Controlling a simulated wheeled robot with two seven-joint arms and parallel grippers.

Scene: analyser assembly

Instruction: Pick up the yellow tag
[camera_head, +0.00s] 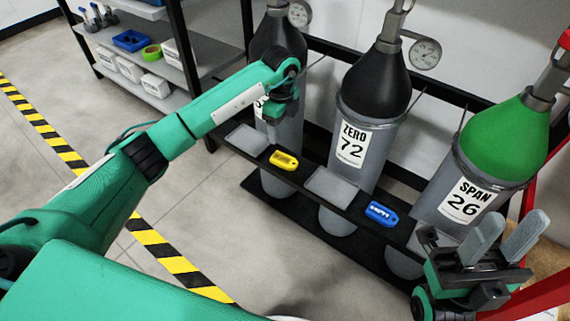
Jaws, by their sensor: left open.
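The yellow tag (284,160) lies on the dark ledge in front of the gas cylinders, between two grey pads. My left gripper (281,121) is above and behind the tag in the picture, in front of the left cylinder, and apart from the tag. It is open, with its fingers hard to make out against the grey cylinder. My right gripper (508,236) is at the lower right, with its two grey fingers spread and nothing between them.
A blue tag (381,213) lies farther right on the ledge (333,203). Behind stand the ZERO cylinder (352,148) and green-topped SPAN cylinder (467,199). A shelf with a blue bin (132,40) is at upper left. Striped floor tape (165,252) runs along open floor.

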